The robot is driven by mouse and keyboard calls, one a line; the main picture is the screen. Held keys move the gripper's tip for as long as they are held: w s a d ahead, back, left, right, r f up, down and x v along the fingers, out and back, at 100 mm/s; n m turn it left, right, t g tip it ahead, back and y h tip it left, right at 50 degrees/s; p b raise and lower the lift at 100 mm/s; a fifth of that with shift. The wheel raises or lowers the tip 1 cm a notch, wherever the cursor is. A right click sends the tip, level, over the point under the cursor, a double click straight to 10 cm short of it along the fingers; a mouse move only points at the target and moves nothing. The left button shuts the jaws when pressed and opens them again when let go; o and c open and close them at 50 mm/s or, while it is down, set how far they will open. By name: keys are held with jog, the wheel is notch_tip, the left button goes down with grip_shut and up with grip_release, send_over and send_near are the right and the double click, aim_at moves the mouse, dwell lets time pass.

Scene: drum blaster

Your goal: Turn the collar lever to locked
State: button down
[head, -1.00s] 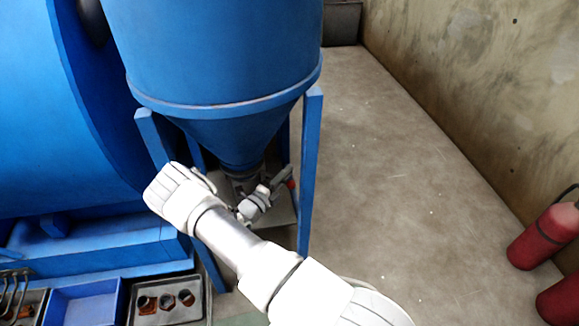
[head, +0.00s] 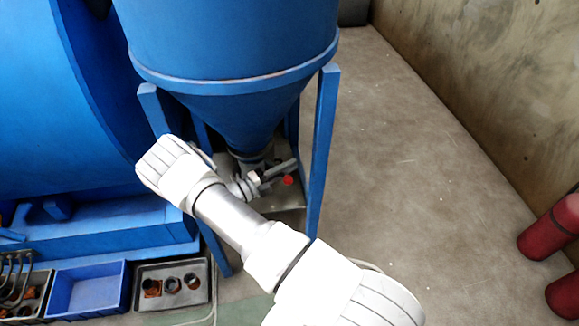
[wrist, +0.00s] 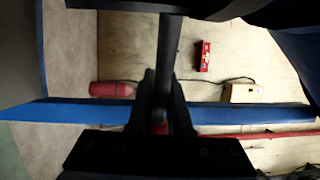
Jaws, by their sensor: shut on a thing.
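The collar lever shows in the wrist view as a dark bar (wrist: 170,45) running down from the top between my fingers, with a red end (wrist: 160,128) partly hidden by them. My gripper (wrist: 161,100) is shut on this lever. In the head view, the lever's red end (head: 288,180) shows beside my white wrist, below the cone of the blue hopper (head: 230,115). My arm hides part of the collar there, and the fingers are too small to make out. I cannot read any locked mark.
Blue hopper legs (head: 323,150) stand close around the collar. A large blue drum (head: 50,110) is at the left. A blue bin (head: 88,288) and a grey tray (head: 205,290) lie at the lower left.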

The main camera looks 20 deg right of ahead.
jog(key=c, duration=0.8)
grip_release()
jog(key=shift+c, duration=0.2)
